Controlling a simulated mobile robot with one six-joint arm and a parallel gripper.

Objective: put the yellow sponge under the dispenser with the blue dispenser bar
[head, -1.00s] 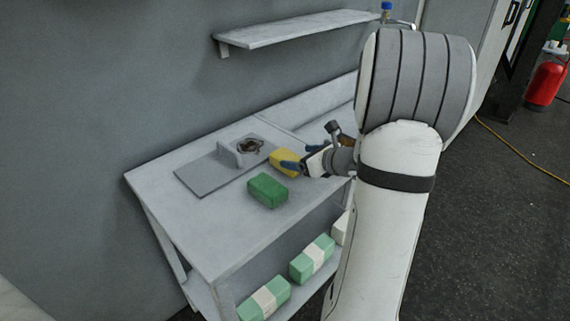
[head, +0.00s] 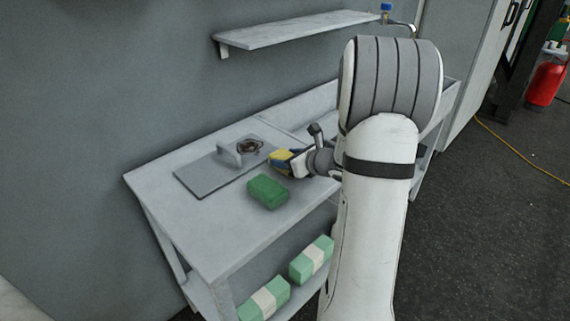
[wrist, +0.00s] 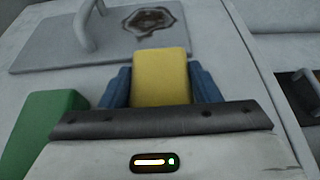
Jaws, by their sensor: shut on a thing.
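The yellow sponge (head: 276,156) is on or just above the table, beside the green sponge (head: 268,191). My gripper (head: 284,158) is shut on it. In the wrist view the yellow sponge (wrist: 161,78) sits between the two blue fingers of my gripper (wrist: 161,90), one on each side. I cannot tell whether its underside touches the table. A small blue-topped fixture (head: 386,8) shows at the far right end of the wall shelf; it is too small to tell whether it is the dispenser with the blue bar.
A grey plate with an upright handle (head: 205,177) and a dark stained patch (head: 250,146) lies left of my gripper. The table (head: 230,230) has free room at the front left. Green and white packs (head: 312,260) lie on the lower shelf. A wall shelf (head: 300,30) hangs above.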

